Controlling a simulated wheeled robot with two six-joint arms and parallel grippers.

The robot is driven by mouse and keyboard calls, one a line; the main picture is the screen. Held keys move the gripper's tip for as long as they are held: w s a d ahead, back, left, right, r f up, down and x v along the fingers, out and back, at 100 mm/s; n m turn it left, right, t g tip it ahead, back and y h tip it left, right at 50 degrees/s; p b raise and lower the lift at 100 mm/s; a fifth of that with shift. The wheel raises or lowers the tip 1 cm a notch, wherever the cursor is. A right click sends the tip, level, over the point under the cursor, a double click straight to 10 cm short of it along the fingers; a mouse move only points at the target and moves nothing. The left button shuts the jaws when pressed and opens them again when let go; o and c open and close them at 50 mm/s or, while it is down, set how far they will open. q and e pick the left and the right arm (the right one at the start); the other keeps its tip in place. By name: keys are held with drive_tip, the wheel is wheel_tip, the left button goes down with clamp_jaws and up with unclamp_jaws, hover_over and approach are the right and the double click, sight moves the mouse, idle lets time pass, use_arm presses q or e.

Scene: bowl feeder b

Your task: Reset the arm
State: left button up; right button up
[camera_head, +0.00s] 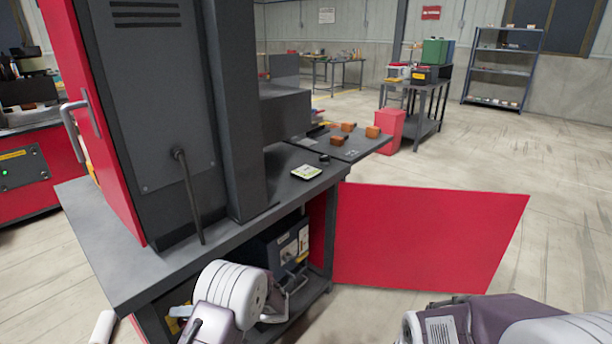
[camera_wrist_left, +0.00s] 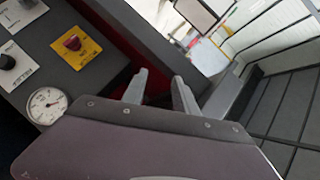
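My left arm comes in at the bottom of the head view, its pale rounded joint in front of the workbench (camera_head: 150,262). My left gripper (camera_head: 292,284) is small and partly hidden there, low beside the bench's open underside. In the left wrist view the two grey fingers of my left gripper (camera_wrist_left: 160,92) stand apart with nothing between them. My right arm shows only as pale and purple links at the bottom right of the head view; its gripper is out of the picture.
A dark control box (camera_head: 284,247) sits under the bench. A red panel (camera_head: 425,236) stands out to the right. The wrist view shows a dark panel with a red button (camera_wrist_left: 72,43) on a yellow plate and a round gauge (camera_wrist_left: 46,105). Open floor lies at right.

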use_arm(q)
drive_tip(key=s+r+n+g+h, duration=0.2)
drive_tip(key=s+r+g+h, duration=0.15)
drive_tip(key=s+h, duration=0.6)
drive_tip(key=s+d+f+m+t+h, duration=0.3)
drive_tip(key=s+d+h, duration=0.2)
drive_tip(key=s+d, duration=0.6)
drive_tip(key=w+d+r+m+p, duration=0.1)
drive_tip(key=r+p, duration=1.1)
drive_tip(key=w+d+r+m+p, duration=0.1)
drive_tip(key=w+r+m+p, duration=0.1)
drive_tip(key=r+p, duration=1)
drive_tip(key=shift+w+r+t+h+p, duration=0.15)
drive_tip(key=shift+r+t+h+p, duration=0.2)
drive_tip(key=shift+p, duration=0.25)
